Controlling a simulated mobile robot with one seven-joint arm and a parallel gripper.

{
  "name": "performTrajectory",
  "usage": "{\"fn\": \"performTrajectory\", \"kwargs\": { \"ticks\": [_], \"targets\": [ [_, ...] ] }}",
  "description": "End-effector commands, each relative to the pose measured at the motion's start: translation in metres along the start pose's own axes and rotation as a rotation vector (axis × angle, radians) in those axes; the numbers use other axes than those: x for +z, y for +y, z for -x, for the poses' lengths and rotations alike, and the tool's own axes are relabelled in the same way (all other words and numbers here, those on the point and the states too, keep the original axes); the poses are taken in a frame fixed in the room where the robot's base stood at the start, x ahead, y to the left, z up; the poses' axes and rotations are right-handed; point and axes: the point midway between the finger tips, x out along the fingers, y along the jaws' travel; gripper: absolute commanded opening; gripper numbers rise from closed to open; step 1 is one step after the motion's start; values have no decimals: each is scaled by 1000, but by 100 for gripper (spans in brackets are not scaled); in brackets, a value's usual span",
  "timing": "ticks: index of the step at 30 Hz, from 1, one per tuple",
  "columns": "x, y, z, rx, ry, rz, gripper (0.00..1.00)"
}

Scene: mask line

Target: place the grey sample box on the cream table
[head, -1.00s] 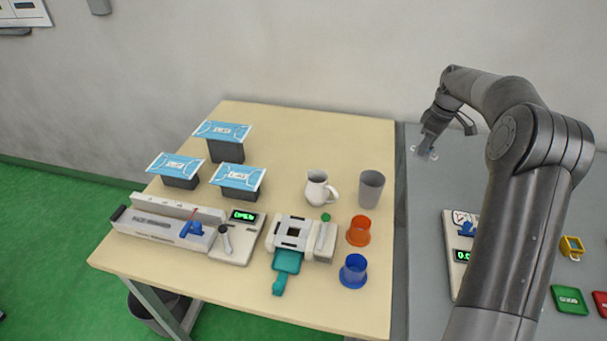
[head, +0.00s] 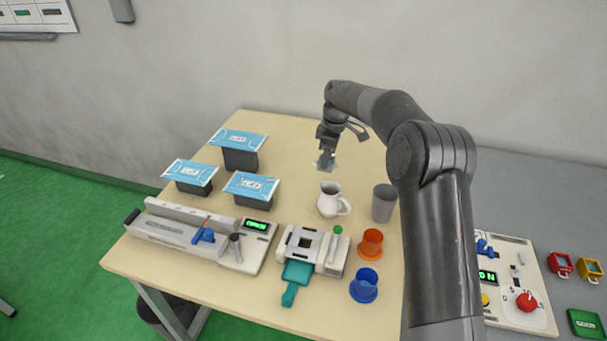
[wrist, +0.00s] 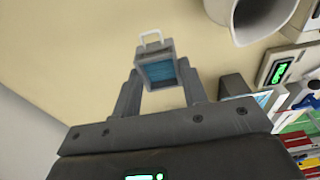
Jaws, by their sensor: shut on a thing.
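My gripper (head: 326,158) is above the back part of the cream table (head: 230,287), behind the white jug in the head view. In the wrist view, my gripper (wrist: 158,80) is shut on the grey sample box (wrist: 157,60), which has a blue face and a pale handle. The box (head: 325,165) is small and partly hidden by the fingers in the head view. Plain cream table top (wrist: 70,45) shows around it in the wrist view. Whether the box touches the table I cannot tell.
The white jug (head: 330,199) and grey cup (head: 383,203) stand in front of my gripper. Several dark boxes with blue masks (head: 238,144) stand to the left. Machines (head: 200,235), an orange cup (head: 370,243) and a blue cup (head: 364,286) fill the front. The back middle is clear.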

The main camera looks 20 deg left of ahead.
Motion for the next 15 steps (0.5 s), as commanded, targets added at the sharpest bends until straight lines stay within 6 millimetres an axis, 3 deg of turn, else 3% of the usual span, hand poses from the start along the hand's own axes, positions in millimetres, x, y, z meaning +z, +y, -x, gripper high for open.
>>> {"fn": "performTrajectory", "kwargs": {
  "ticks": [6,15],
  "targets": [
    [-42,3,-33,1,0,1,17],
    [-56,5,-52,0,0,-2,17]
  ]
}}
